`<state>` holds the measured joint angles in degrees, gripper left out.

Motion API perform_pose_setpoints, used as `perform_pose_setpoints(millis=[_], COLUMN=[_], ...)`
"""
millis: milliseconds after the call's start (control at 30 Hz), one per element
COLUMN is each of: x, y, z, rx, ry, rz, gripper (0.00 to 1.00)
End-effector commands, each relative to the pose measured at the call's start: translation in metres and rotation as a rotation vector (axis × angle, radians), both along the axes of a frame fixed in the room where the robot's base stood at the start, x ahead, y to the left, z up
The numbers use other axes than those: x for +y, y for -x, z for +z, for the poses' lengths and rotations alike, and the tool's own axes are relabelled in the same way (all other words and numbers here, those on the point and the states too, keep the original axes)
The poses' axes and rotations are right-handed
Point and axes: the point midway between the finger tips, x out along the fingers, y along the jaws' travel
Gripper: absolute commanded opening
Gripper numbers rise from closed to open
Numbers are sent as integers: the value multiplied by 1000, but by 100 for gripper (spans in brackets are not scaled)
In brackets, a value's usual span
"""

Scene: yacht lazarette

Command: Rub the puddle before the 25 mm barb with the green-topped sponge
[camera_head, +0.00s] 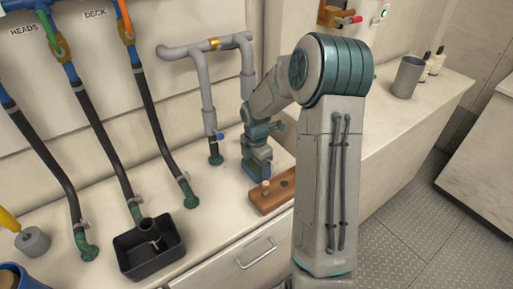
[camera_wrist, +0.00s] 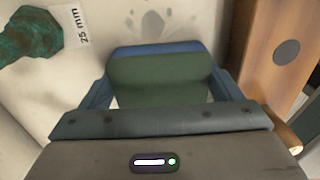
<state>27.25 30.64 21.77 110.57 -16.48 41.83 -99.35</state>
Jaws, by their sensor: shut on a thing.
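My gripper (camera_wrist: 160,88) is shut on the sponge (camera_wrist: 158,80), which has a green top and a blue layer showing at its far edge. In the head view my gripper (camera_head: 257,165) is low over the counter; the sponge cannot be made out clearly there. I cannot tell whether the sponge touches the counter.
A wooden block (camera_head: 265,204) with a peg and dark holes stands close at right; it also shows in the wrist view (camera_wrist: 262,75). A black tray (camera_head: 150,265), hoses on green barbs and a grey cup (camera_head: 33,242) are at left. A grey tumbler (camera_head: 408,77) stands far right.

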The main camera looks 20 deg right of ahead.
Motion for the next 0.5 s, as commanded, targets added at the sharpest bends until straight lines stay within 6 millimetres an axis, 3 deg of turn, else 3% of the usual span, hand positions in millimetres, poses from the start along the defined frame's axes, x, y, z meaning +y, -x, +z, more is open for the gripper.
perform_pose_setpoints(millis=[133,500], x=[1,5], y=[0,-1], z=[27,58], rx=[-3,-1], ry=[0,0], rz=[1,11], gripper=[67,67])
